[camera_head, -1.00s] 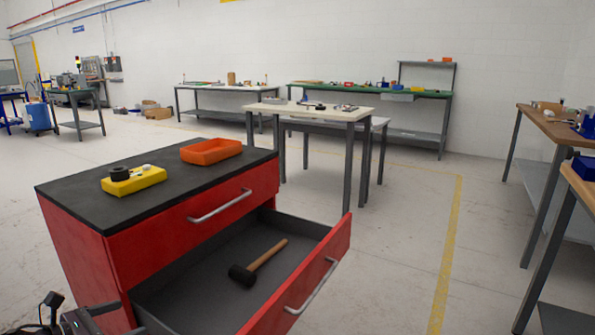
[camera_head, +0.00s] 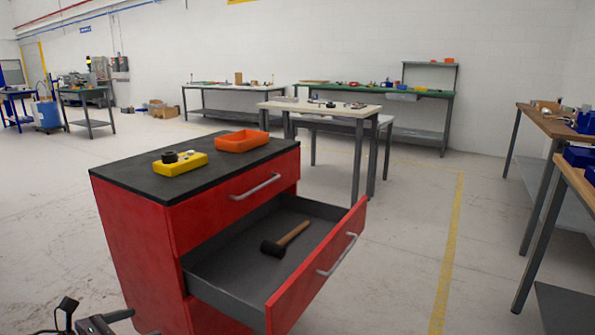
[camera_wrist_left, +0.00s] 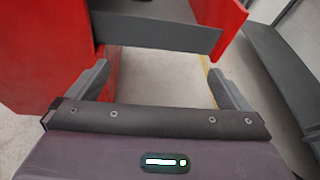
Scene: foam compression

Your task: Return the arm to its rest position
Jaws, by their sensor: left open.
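My left gripper (camera_wrist_left: 158,85) shows in the left wrist view with its two fingers wide apart and nothing between them. Part of my left arm also shows at the bottom left corner of the head view, in front of the red cabinet (camera_head: 140,240). The gripper is clear of the cabinet. The cabinet's drawer (camera_head: 325,265) stands open, and a mallet (camera_head: 286,238) with a black head and wooden handle lies inside it. My right gripper is not in view.
On the black cabinet top lie a yellow block (camera_head: 180,164) with a black round piece and an orange tray (camera_head: 242,140). A white-topped table (camera_head: 330,107) stands behind. Wooden benches (camera_head: 550,121) stand at the right. The floor between is clear.

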